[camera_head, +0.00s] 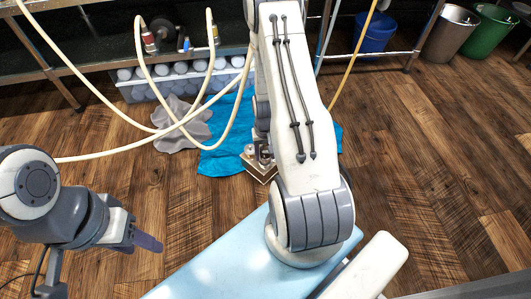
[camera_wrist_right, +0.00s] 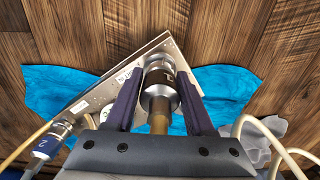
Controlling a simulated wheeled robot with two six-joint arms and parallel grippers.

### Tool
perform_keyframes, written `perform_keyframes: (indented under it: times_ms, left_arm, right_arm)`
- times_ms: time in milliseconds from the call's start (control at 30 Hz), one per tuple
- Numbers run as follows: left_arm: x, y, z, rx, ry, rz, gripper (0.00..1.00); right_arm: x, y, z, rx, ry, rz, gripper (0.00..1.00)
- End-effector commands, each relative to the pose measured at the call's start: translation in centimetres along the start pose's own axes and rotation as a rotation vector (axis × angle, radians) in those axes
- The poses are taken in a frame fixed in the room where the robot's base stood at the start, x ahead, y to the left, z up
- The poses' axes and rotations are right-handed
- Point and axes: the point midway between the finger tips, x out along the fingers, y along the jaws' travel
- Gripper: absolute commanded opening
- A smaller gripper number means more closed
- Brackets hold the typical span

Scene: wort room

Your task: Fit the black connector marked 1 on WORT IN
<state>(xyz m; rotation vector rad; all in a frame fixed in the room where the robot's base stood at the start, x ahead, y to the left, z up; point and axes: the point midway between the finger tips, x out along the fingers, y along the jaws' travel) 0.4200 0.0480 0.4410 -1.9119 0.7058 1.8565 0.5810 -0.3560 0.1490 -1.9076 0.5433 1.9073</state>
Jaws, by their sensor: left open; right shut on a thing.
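My right gripper (camera_wrist_right: 159,77) is shut on a grey-black round connector (camera_wrist_right: 158,99) with a tan hose (camera_wrist_right: 159,124) behind it. A small pale mark shows on its collar, too small to read surely. The connector's front end is at a metal plate (camera_wrist_right: 103,94); I cannot tell whether it is seated. A white label (camera_wrist_right: 123,77) lies beside it, not clearly readable. In the head view my right arm hides most of the plate (camera_head: 258,168) and the gripper. My left gripper (camera_head: 148,241) is open and empty, away at the lower left.
A blue-ringed connector marked 2 (camera_wrist_right: 45,146) is at the plate's left end. A blue cloth (camera_head: 222,160) and grey rag (camera_head: 183,125) lie on the floor. Cream hoses (camera_head: 140,75) loop from the shelf at left. Wooden floor (camera_head: 430,150) is free at right.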

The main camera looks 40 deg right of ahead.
Motion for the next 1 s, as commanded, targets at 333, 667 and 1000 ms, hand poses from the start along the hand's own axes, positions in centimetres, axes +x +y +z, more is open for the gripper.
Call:
perform_keyframes:
  times_ms: [333, 667, 1000]
  left_arm:
    - [0.5, 0.0, 0.0, 0.0, 0.0, 0.0, 0.5]
    - [0.5, 0.0, 0.0, 0.0, 0.0, 0.0, 0.5]
    - [-0.3, 0.0, 0.0, 0.0, 0.0, 0.0, 0.5]
  right_arm:
    - [0.8, 0.0, 0.0, 0.0, 0.001, 0.0, 0.0]
    - [0.9, 0.0, 0.0, 0.0, 0.001, 0.0, 0.89]
    - [-0.1, 0.0, 0.0, 0.0, 0.001, 0.0, 0.89]
